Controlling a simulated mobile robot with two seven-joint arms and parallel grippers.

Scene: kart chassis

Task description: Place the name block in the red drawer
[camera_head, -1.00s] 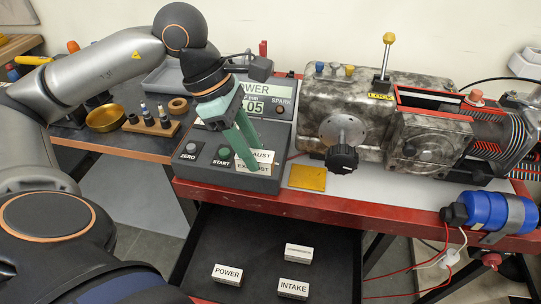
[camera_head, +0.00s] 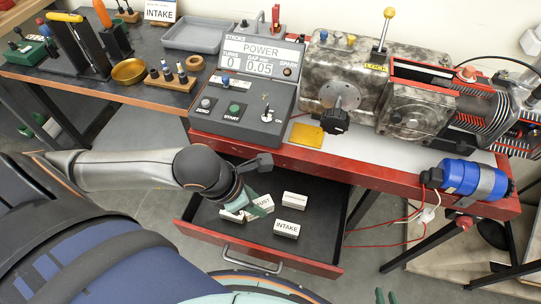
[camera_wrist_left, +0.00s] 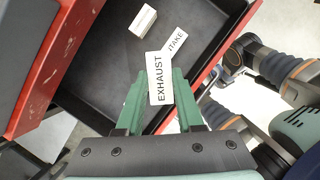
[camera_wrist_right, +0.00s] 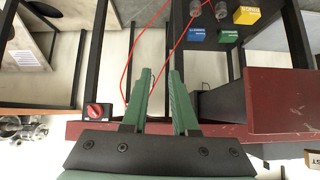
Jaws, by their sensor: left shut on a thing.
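The red drawer (camera_head: 300,261) stands open below the workbench, with a dark inside. My left gripper (camera_head: 248,205) is shut on the white EXHAUST name block (camera_head: 263,202) and holds it over the drawer; the block also shows between the fingers in the left wrist view (camera_wrist_left: 160,78). The INTAKE block (camera_head: 287,229) and another block with small lettering (camera_head: 295,199) lie in the drawer. My right gripper (camera_wrist_right: 160,72) is open and empty, away from the drawer.
A grey control box (camera_head: 240,110) and the engine (camera_head: 350,80) stand on the bench above the drawer. A blue cylinder (camera_head: 470,180) and red wires (camera_head: 390,232) are to the right. The drawer's front right part is bare.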

